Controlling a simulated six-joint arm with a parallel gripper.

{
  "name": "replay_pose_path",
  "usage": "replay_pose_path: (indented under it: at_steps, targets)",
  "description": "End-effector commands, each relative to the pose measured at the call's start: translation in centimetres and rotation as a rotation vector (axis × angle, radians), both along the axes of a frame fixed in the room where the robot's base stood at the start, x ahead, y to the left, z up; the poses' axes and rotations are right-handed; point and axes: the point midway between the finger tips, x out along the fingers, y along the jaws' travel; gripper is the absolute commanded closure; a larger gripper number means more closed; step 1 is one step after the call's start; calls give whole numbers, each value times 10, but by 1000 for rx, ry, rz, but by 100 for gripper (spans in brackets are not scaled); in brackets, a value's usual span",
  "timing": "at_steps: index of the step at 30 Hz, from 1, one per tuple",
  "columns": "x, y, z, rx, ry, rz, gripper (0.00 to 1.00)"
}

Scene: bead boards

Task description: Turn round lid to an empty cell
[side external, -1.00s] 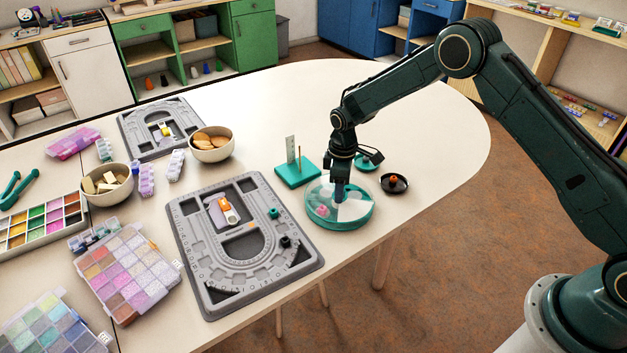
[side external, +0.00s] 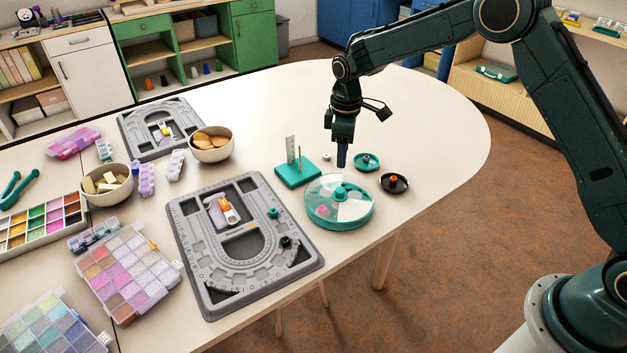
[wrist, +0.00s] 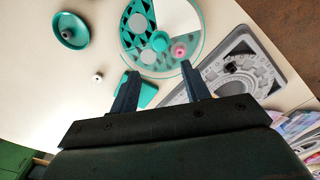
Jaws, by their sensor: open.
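The round teal-rimmed case (side external: 340,222) stands on the table, right of the near bead board. Its round lid has a teal knob (side external: 340,192) in the middle. In the wrist view, the lid (wrist: 180,18) shows a teal lattice part and a white part, with a pink piece (wrist: 180,50) near the lower right edge. The same pink piece shows at the case's front left in the side view (side external: 323,210). My gripper (side external: 342,158) is above and behind the case, apart from the knob. In the wrist view its two fingers (wrist: 160,72) are spread and empty.
A teal dish (side external: 367,160) and a dark dish (side external: 394,183) stand behind and right of the case. A teal block with upright pieces (side external: 298,174) is behind left. A small white bead (wrist: 97,77) lies on the table. The grey bead board (side external: 243,305) is left.

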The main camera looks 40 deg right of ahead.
Motion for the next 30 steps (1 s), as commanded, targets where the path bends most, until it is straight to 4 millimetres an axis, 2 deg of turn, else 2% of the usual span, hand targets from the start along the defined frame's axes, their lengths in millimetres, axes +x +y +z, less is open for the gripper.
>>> replay_pose_path:
  at_steps: [7, 23, 26, 30]
  targets:
    - [0, 0, 20, 0, -1, 0, 53]
    - [-2, -1, 27, 1, -5, -6, 53]
    - [-5, -2, 37, 1, -16, -20, 53]
    - [-16, -4, 60, 4, -38, -54, 53]
